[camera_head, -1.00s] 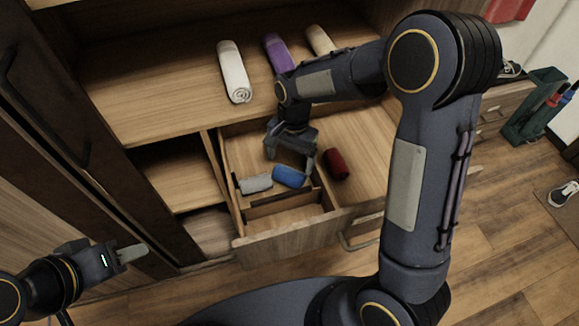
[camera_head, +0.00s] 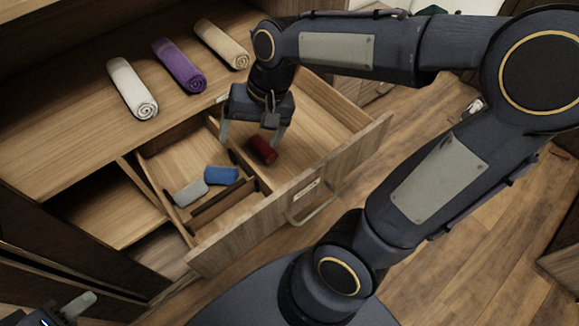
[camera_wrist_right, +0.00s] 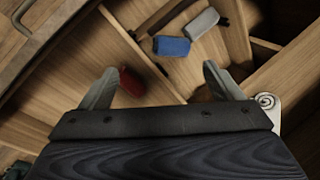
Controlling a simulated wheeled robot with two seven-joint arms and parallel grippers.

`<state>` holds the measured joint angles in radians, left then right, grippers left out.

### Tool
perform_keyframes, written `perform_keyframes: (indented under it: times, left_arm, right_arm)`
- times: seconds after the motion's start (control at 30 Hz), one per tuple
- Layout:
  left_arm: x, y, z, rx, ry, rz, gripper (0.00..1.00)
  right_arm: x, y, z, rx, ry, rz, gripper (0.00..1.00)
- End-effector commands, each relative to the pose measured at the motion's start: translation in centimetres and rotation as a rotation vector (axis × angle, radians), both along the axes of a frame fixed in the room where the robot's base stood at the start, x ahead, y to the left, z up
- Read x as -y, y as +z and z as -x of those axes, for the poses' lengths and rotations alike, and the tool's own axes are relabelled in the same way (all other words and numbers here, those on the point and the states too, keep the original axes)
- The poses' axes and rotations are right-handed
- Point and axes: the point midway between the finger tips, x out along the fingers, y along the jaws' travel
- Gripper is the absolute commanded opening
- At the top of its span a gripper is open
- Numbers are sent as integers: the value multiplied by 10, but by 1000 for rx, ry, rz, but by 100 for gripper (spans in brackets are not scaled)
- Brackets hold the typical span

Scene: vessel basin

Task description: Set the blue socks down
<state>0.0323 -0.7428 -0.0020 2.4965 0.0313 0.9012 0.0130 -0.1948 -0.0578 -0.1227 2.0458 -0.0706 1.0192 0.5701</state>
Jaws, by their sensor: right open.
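The blue socks (camera_head: 221,175), a small roll, lie in the left part of the open drawer (camera_head: 330,175), beside a grey roll (camera_head: 190,193). They also show in the right wrist view (camera_wrist_right: 171,46), apart from my fingers. My right gripper (camera_head: 252,140) is open and points down over the drawer, close to a dark red roll (camera_head: 263,149). In the right wrist view the red roll (camera_wrist_right: 132,83) is near the left finger, and nothing is held. My left gripper (camera_head: 78,305) is only partly in view at the bottom left corner; its finger opening cannot be made out.
White (camera_head: 133,90), purple (camera_head: 179,66) and tan (camera_head: 221,44) rolled towels lie on the shelf above the drawer. Wooden dividers (camera_head: 222,204) split the drawer's left part. Its right part has bare floor around the red roll.

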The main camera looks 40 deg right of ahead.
Motion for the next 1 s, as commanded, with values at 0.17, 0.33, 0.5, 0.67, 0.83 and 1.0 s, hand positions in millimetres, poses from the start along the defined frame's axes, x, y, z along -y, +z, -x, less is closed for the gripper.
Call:
perform_keyframes:
  times: [0.17, 0.33, 0.5, 0.67, 0.83, 1.0]
  left_arm:
    - [0, 0, 0, 0, 0, 0, 38]
    - [0, 0, 0, 0, 0, 0, 38]
    - [0, 0, 0, 0, 0, 0, 38]
    - [0, 0, 0, 0, 0, 0, 38]
    - [0, 1, 0, 0, 0, 0, 38]
    - [0, 30, 0, 0, 0, 0, 38]
  right_arm:
    - [13, 13, 64, 223, 118, -13, 86]
    - [13, 6, 103, 377, 207, 32, 86]
    - [11, 0, 118, 447, 252, 69, 86]
    - [10, -1, 120, 455, 259, 75, 86]
    - [10, 0, 120, 454, 258, 74, 86]
    - [10, 29, 119, 454, 258, 74, 86]
